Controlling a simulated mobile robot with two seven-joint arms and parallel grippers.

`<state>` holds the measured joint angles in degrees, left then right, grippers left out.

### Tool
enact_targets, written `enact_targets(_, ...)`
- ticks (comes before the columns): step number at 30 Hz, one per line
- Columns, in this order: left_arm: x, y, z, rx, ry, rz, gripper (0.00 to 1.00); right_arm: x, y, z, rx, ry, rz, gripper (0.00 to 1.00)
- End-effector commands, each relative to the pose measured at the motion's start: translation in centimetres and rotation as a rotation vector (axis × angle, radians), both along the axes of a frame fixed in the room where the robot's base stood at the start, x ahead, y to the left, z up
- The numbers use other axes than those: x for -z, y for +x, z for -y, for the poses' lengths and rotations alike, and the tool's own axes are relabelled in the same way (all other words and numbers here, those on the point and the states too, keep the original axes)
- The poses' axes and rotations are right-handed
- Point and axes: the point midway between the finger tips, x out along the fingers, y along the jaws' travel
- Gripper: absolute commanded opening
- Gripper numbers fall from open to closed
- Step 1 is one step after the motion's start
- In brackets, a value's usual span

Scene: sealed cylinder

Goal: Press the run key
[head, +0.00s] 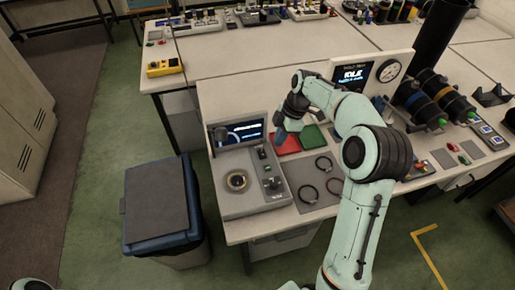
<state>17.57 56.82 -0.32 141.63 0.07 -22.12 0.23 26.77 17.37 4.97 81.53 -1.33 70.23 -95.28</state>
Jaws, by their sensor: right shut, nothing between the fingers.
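A grey bench device (230,165) stands at the left front corner of the table, with a lit screen (237,133) at its back and a round ringed port (237,181) on its top. Small keys and a knob (273,184) sit along its right side; their labels are too small to read, so I cannot tell which is the run key. My right gripper (280,138) is shut and empty, pointing down just right of the screen, above the device's back right edge. Whether it touches anything is not clear. My left gripper is not in view.
A panel reading IDLE (353,75) with a dial stands behind my right arm. A blue bin (190,200) stands on the floor left of the table.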

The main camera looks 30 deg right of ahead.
Motion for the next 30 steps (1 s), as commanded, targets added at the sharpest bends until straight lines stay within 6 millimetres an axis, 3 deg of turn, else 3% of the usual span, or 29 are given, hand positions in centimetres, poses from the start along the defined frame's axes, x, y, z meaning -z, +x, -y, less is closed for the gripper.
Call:
enact_targets(6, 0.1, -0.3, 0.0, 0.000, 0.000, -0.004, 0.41, -0.9, -0.4, 0.4, -0.027, -0.005, 0.007, 0.00)
enact_targets(17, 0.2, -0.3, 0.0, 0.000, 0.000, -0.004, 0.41, -0.5, -0.3, 0.2, -0.026, -0.004, 0.006, 0.00)
enact_targets(23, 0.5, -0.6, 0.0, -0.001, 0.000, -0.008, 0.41, 2.1, -0.1, -0.5, -0.027, -0.002, 0.002, 0.00)
enact_targets(30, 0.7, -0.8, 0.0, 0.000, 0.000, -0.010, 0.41, 7.1, 0.3, -2.0, -0.029, -0.002, 0.002, 0.00)
